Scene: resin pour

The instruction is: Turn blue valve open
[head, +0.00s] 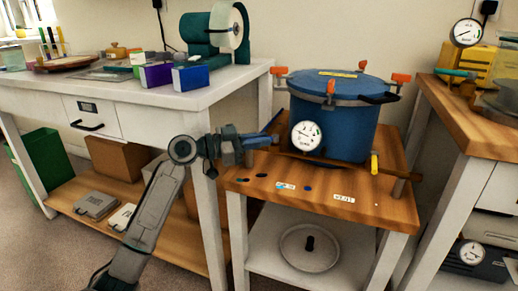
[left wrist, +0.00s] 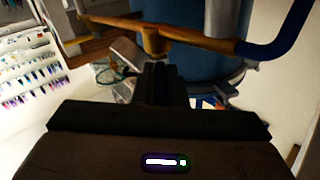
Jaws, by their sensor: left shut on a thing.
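The blue valve handle (head: 272,123) shows at the left end of the copper pipe beside the blue pressure pot (head: 352,120). My left gripper (head: 258,142) is at this handle, its jaws shut on it; the exact contact is partly hidden by the fingers. In the left wrist view the dark fingers (left wrist: 163,82) are close together, just below a brass fitting (left wrist: 155,40) on the pipe. A blue curved piece (left wrist: 285,38) continues from the pipe at the upper right. A yellow valve handle (head: 374,163) hangs at the pipe's right end. My right gripper is not in view.
The pot stands on a wooden-topped cart (head: 385,207) with a dial gauge (head: 305,136) in front and orange clamps around its lid. A white bench (head: 215,93) is on the left, and another wooden bench (head: 468,120) is close on the right.

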